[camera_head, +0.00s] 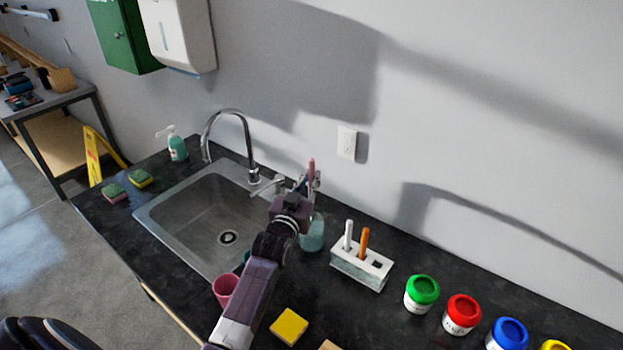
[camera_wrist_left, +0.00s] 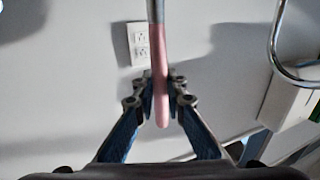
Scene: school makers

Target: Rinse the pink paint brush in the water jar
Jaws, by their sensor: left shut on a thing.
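My left gripper (camera_head: 309,182) is shut on the pink paint brush (camera_head: 311,168) and holds it roughly upright, above the water jar. In the left wrist view the brush's pink handle (camera_wrist_left: 160,75) runs between the two fingers (camera_wrist_left: 160,98). The water jar (camera_head: 313,236), of clear glass with bluish water, stands on the dark counter right of the sink. My gripper and arm hide part of it. The brush's bristles are hidden, so I cannot tell whether they are in the water. My right gripper is not in view.
A sink (camera_head: 193,228) with faucet (camera_head: 231,118) lies left of the jar. A brush holder (camera_head: 360,271) with a white and an orange brush stands close on the right. A pink cup (camera_head: 225,290) and yellow block (camera_head: 289,327) are near my arm. Paint jars (camera_head: 421,297) line the right side.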

